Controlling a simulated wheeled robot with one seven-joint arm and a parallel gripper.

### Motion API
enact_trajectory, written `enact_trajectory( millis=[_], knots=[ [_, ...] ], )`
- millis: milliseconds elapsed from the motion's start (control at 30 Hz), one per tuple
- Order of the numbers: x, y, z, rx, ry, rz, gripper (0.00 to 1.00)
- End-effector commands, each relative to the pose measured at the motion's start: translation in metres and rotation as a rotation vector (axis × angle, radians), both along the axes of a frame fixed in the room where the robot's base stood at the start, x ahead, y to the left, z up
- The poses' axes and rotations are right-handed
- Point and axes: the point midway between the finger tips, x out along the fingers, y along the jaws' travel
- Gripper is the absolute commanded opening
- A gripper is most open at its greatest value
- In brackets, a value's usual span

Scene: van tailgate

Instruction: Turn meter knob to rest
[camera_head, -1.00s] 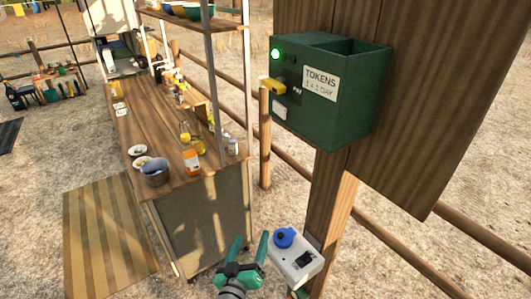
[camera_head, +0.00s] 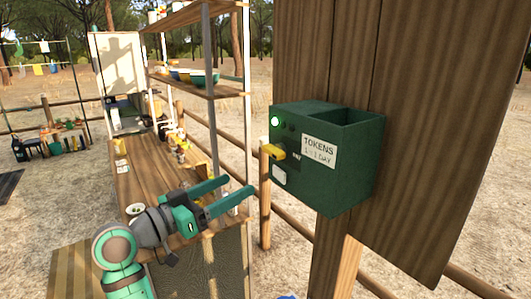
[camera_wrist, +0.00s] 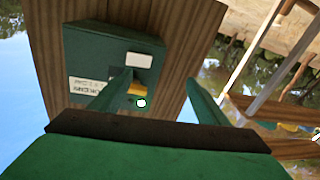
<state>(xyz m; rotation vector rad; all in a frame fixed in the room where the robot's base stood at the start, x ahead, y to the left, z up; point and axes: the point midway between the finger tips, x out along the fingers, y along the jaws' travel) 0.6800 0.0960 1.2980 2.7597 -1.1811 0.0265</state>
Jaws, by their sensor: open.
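The green token meter box (camera_head: 345,165) is fixed to the wooden post board. Its yellow knob (camera_head: 273,152) sticks out from the left face, with a lit green lamp (camera_head: 275,121) above it and a white plate below. My gripper (camera_head: 236,191) is open and empty, to the left of the box and a little lower than the knob, its fingers pointing right. In the wrist view the box appears upside down, and the yellow knob (camera_wrist: 137,88) shows between the open fingers, beyond the tips. One fingertip overlaps part of the box face.
A wooden counter (camera_head: 160,165) with small items stands behind my arm, with shelves and bowls (camera_head: 195,76) above. A wooden board (camera_head: 420,100) backs the meter box. A wooden rail fence (camera_head: 380,285) runs behind. The space between my fingers and the knob looks clear.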

Motion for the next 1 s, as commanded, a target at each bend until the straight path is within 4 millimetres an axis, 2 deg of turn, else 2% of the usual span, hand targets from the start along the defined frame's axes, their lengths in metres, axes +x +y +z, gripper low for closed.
enact_trajectory(
  millis=[33, 100, 200, 300, 433, 567, 1000],
  knots=[
    [-0.006, 0.002, 0.021, 0.032, -0.023, -0.023, 0.69],
    [-0.016, 0.003, 0.041, 0.073, -0.046, -0.057, 0.69],
    [-0.028, 0.003, 0.063, 0.122, -0.07, -0.094, 0.69],
    [-0.037, 0.003, 0.076, 0.154, -0.086, -0.12, 0.69],
    [-0.04, 0.001, 0.082, 0.171, -0.092, -0.132, 0.69],
    [-0.034, -0.008, 0.082, 0.171, -0.092, -0.136, 0.69],
    [0.009, -0.067, 0.082, 0.17, -0.092, -0.134, 0.69]
  ],
)
